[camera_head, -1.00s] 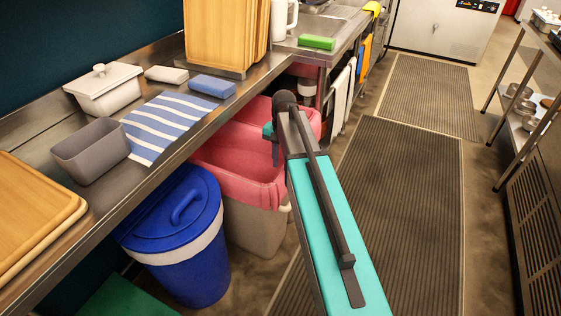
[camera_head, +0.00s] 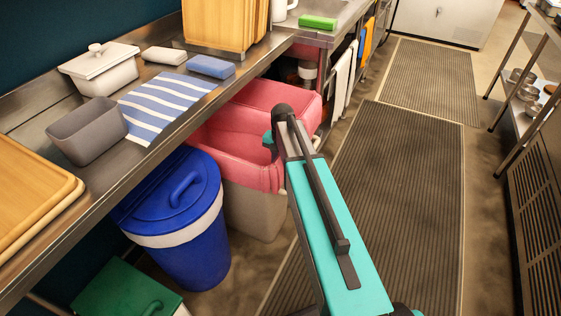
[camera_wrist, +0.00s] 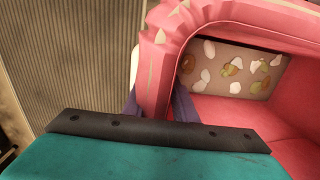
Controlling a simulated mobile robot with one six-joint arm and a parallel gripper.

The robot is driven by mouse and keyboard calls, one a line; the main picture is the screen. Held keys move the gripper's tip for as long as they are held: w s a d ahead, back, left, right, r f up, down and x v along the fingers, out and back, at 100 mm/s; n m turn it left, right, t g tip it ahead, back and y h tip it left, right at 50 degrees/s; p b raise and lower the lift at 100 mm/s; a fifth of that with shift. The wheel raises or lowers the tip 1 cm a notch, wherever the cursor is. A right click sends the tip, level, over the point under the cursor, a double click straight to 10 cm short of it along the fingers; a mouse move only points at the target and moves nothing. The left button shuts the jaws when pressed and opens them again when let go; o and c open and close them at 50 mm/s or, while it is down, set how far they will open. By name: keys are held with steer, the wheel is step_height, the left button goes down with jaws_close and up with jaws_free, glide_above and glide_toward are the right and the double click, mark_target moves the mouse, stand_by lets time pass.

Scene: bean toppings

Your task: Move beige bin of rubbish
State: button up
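The beige bin (camera_head: 252,208) stands on the floor half under the counter, with a pink-red liner (camera_head: 236,160) folded over its rim. My gripper (camera_head: 271,142) is at the bin's right rim, mostly hidden by my arm in the head view. In the wrist view its dark fingers (camera_wrist: 158,104) straddle the liner-covered rim (camera_wrist: 157,72), one outside and one inside the bin. The rim fills the gap between them, but I cannot tell whether they press on it. Inside the bin lies patterned rubbish with white, green and brown pieces (camera_wrist: 232,72).
A blue lidded bin (camera_head: 180,225) stands close left of the beige bin, with a green bin (camera_head: 125,292) nearer. Another pink-lined bin (camera_head: 287,98) is behind. The counter edge (camera_head: 150,152) overhangs them. The ribbed floor mat (camera_head: 400,190) on the right is clear.

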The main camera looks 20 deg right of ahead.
steer(key=shift+f, duration=0.9)
steer(key=shift+c, duration=0.3)
jaws_close()
stand_by(0.6)
